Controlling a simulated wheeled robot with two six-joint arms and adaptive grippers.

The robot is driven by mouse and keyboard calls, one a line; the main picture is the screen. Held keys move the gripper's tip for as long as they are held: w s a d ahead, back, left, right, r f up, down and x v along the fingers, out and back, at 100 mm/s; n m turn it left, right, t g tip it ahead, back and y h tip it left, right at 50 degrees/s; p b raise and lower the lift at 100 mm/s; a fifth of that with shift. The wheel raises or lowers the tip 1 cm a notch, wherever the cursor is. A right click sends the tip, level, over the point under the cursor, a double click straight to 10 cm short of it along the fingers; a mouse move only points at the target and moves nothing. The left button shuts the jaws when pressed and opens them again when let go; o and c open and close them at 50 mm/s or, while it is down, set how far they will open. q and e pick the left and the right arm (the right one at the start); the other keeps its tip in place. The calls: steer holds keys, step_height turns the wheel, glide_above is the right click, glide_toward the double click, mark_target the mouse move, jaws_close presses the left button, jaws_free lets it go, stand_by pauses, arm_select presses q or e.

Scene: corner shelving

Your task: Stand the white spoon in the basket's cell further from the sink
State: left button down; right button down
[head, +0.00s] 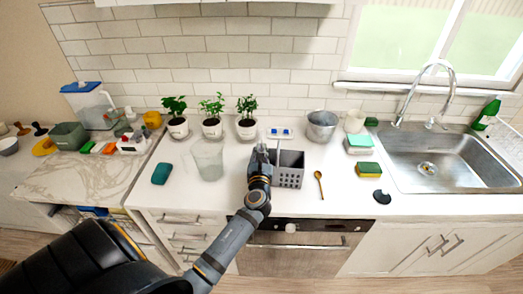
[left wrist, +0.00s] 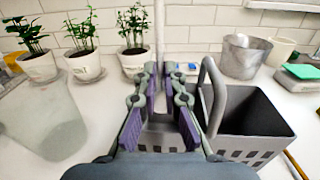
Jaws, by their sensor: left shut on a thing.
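The grey two-cell basket (head: 290,178) stands on the counter left of the sink (head: 440,160); it also shows in the left wrist view (left wrist: 262,150), with a handle between its cells. My left gripper (head: 262,158) is over the basket's left cell, the one further from the sink. In the left wrist view my left gripper (left wrist: 160,85) is shut on the white spoon (left wrist: 159,30), whose pale handle rises upright between the fingers. The spoon's lower end is hidden by the fingers, so I cannot tell how deep it reaches. The right cell looks empty. My right gripper is not in view.
A clear glass container (head: 208,160) stands left of the basket, with several potted plants behind. A wooden spoon (head: 319,184) lies right of the basket. A metal pot (head: 321,126) and sponges (head: 368,170) are further right. The counter's front edge is close.

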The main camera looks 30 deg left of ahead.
arm_select(q)
steer(key=shift+f, duration=0.4)
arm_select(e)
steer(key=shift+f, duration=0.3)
arm_select(q)
steer(key=c, duration=1.4)
jaws_free()
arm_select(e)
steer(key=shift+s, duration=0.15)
arm_select(q)
steer(key=v, duration=0.7)
steer(key=shift+s+d, duration=0.15)
steer(key=shift+s, duration=0.05)
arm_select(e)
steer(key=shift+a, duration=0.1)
